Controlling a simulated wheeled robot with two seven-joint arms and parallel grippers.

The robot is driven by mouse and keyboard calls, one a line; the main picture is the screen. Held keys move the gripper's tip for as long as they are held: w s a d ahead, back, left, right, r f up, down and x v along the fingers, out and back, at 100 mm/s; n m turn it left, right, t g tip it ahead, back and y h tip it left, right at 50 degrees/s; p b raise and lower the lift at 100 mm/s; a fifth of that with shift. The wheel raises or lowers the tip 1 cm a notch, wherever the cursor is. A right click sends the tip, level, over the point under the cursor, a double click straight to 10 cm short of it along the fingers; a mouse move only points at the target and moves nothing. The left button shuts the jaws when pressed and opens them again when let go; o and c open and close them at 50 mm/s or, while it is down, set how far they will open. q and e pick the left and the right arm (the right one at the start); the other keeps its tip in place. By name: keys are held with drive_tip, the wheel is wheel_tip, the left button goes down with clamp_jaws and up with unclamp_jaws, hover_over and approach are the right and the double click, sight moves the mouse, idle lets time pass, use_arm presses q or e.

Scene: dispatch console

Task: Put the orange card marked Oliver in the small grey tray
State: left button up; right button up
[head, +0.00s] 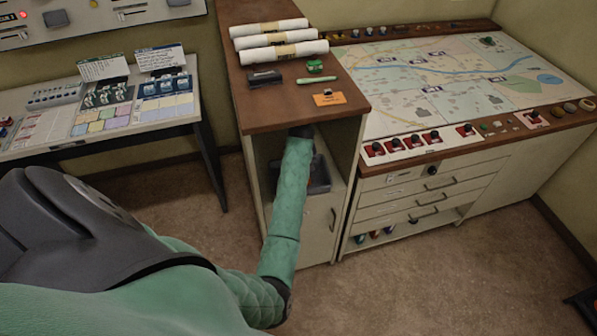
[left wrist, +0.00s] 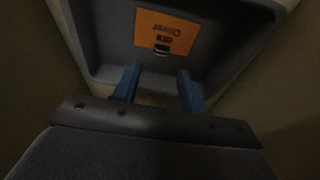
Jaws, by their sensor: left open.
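The orange card marked Oliver (left wrist: 165,32) lies flat inside the small grey tray (left wrist: 105,45) in the left wrist view, its lettering upside down, with a small clip-like piece at its near edge. The tray partly shows in the head view (head: 320,178), in the open compartment of the wooden-topped cabinet. My left gripper (left wrist: 158,80) is open, its two blue fingers apart and empty at the near side of the tray, short of the card. In the head view my left arm reaches into the compartment and its gripper is hidden. My right gripper is not in view.
Another orange card (head: 327,99) lies on the cabinet top (head: 262,112), near a green marker (head: 317,80), a black box (head: 265,78) and rolled papers (head: 270,28). The cabinet's top and side walls enclose the compartment. A map desk (head: 450,80) adjoins on the right.

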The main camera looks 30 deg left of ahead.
use_arm(q)
drive_tip(key=v, duration=0.2)
drive_tip(key=shift+r+b, duration=0.3)
drive_tip(key=shift+b, duration=0.05)
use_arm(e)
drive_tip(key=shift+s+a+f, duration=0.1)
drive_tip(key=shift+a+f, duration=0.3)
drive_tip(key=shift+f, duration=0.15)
use_arm(q)
drive_tip(key=shift+s, duration=0.1)
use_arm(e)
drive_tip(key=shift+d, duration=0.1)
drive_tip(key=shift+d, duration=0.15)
